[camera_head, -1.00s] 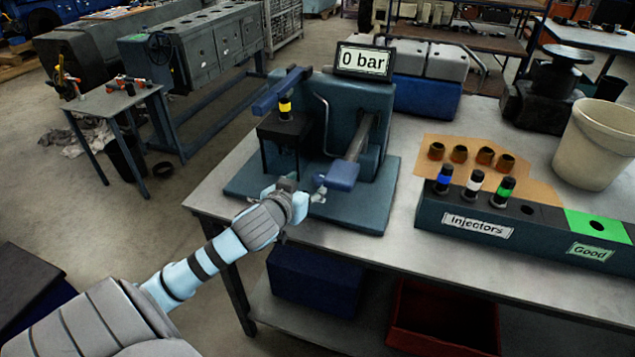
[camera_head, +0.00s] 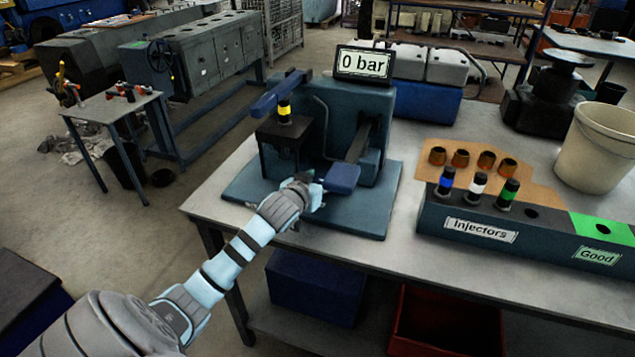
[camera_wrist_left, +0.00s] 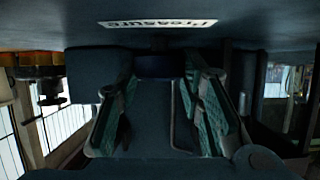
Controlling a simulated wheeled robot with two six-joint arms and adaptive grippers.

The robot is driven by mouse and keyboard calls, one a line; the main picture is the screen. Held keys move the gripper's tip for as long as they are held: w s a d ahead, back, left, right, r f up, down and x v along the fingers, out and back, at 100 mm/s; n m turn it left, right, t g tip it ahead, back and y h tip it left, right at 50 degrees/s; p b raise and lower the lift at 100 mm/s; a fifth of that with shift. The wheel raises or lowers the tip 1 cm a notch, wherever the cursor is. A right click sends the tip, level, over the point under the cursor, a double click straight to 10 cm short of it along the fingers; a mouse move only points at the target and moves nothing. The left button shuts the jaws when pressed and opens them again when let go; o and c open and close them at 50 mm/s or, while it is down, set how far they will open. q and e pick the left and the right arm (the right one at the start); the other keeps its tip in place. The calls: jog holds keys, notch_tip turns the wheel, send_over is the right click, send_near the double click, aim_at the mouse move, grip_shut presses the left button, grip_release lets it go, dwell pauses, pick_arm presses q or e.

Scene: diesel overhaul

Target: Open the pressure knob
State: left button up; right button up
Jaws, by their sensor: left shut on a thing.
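The tester (camera_head: 352,115) is a blue-grey block on a plate, with a display reading 0 bar (camera_head: 364,63). My left gripper (camera_head: 307,181) is at its lower front, just left of the blue lever handle (camera_head: 341,179). In the left wrist view my left gripper (camera_wrist_left: 163,95) has a finger on each side of a dark blue knob (camera_wrist_left: 160,66), under an upside-down Pressure label (camera_wrist_left: 157,23). It is shut on this knob. In the head view the hand hides the knob. My right gripper is not in view.
A second blue lever (camera_head: 278,93) is at the tester's upper left, by a yellow-banded injector (camera_head: 285,112). The injector rack (camera_head: 470,226) stands to the right on the workbench (camera_head: 405,247). A white bucket (camera_head: 595,148) is at far right.

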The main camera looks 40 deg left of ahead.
pick_arm(q)
jog(key=shift+w+d+r+n+g+y+p, duration=0.1)
jog(key=shift+d+r+n+g+y+p, duration=0.15)
jog(key=shift+n+y+p, duration=0.75)
jog(key=shift+a+f+n+g+p, duration=0.1)
jog(key=shift+f+n+g+p, duration=0.05)
jog(key=shift+n+g+p, duration=0.2)
jog(key=shift+y, duration=0.4)
jog(key=o, duration=1.1)
jog(key=shift+o, duration=0.2)
jog(key=v, duration=1.2)
